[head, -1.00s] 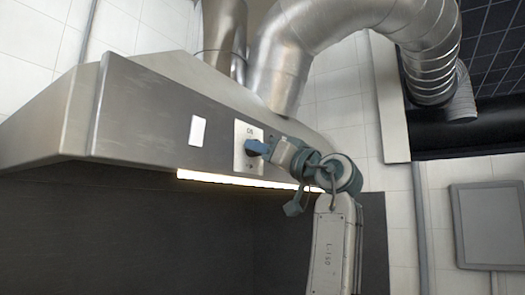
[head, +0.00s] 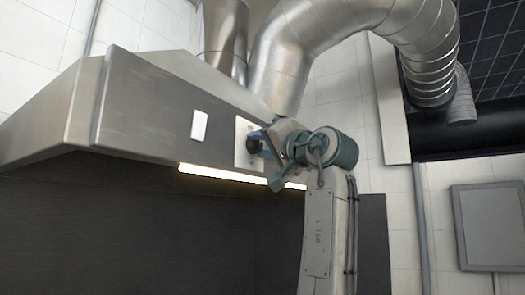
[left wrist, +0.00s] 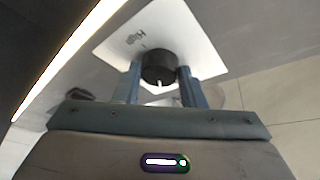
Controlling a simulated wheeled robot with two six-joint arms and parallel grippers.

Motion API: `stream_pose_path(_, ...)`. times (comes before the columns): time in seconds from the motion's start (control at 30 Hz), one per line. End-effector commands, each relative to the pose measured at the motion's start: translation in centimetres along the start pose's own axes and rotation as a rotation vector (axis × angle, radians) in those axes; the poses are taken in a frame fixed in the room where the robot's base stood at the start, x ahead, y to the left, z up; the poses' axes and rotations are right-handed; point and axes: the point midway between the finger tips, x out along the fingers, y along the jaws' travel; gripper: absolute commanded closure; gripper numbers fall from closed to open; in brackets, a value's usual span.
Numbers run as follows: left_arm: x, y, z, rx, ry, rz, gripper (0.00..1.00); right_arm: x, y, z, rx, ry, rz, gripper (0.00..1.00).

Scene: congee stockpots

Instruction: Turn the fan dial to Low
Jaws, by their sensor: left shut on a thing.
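The fan dial is a black round knob on a white plate (head: 242,130) on the front of the steel range hood. In the left wrist view the dial (left wrist: 159,66) sits between the two blue fingers, with a white pointer mark on its side towards my gripper. The plate (left wrist: 200,50) carries small lettering near the dial, perhaps "High", seen turned over. My left gripper (head: 258,143) is shut on the dial, and in the left wrist view its fingers (left wrist: 160,84) flank the knob. It covers part of the dial and plate in the head view. My right gripper is not in view.
A blank white switch plate (head: 199,126) is on the hood (head: 150,110) left of the dial. A lit strip (head: 225,175) runs under the hood's edge. Silver ducts (head: 285,70) rise above. A grey wall panel (head: 490,225) is at the far right.

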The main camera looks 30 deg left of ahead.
Motion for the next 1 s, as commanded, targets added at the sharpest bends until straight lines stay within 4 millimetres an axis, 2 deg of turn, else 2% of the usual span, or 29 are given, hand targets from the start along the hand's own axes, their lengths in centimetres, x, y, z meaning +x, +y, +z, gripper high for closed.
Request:
stream_pose_path(0.7, 0.1, -0.57, -0.34, 0.615, -0.043, 0.265, 0.86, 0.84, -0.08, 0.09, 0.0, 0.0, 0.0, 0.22)
stream_pose_path(1.0, 0.18, -0.69, -0.46, 0.806, -0.058, 0.347, 0.86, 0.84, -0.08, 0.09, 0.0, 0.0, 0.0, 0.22)
